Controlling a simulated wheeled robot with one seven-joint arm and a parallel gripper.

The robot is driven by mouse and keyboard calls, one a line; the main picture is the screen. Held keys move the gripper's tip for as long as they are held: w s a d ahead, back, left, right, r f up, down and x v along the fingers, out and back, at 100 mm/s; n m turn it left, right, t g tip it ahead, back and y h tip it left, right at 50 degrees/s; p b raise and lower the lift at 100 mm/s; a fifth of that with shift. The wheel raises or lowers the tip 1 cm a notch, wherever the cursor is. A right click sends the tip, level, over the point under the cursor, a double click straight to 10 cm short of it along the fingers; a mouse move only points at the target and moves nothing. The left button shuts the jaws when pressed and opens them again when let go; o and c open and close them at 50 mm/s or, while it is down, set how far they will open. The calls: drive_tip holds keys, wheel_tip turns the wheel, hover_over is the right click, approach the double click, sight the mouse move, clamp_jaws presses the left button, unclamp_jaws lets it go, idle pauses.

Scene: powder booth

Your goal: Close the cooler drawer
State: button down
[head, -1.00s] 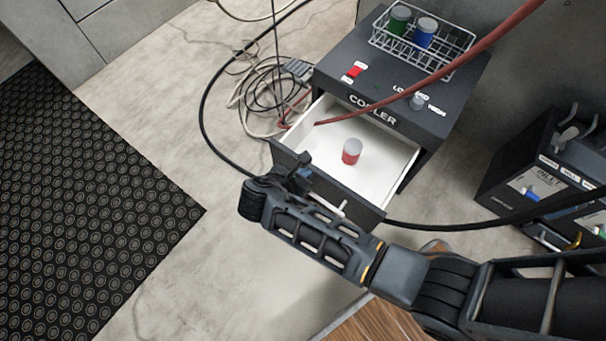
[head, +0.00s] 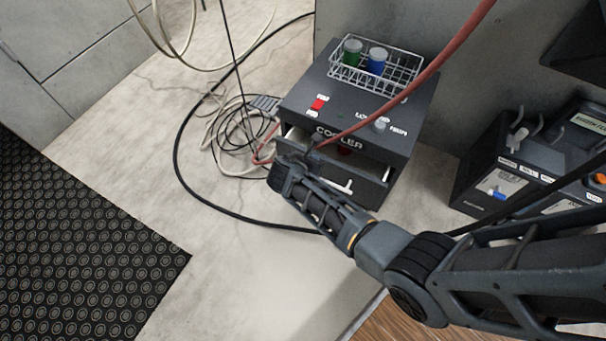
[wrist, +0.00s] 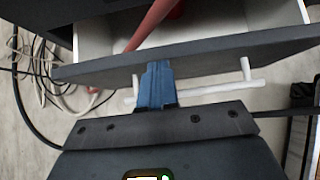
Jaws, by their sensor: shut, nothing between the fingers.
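The cooler (head: 408,117) is a dark box, and its drawer (head: 372,187) stands partly open, with a narrow gap below the cooler's top. A bit of a red jar (head: 344,150) shows inside the drawer. My gripper (head: 303,159) is at the left part of the drawer front in the head view. In the wrist view my blue fingers (wrist: 155,84) are shut and empty, with their tips at the dark drawer front (wrist: 205,53), seemingly against it. The white bar handle (wrist: 212,92) runs beside the fingers and is not gripped. The drawer's white inside (wrist: 232,20) shows beyond the front.
A wire basket (head: 405,78) with a green jar (head: 351,54) and a blue jar (head: 376,62) stands on the cooler. A red hose (head: 420,86) crosses in front of it. Loose cables (head: 232,135) lie on the left floor. A dark unit (head: 492,168) stands at right.

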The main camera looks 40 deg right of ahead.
drive_tip(key=shift+w+d, duration=0.25)
drive_tip(key=shift+d, duration=0.4)
drive_tip(key=shift+w+d, duration=0.2)
drive_tip(key=shift+d, duration=0.4)
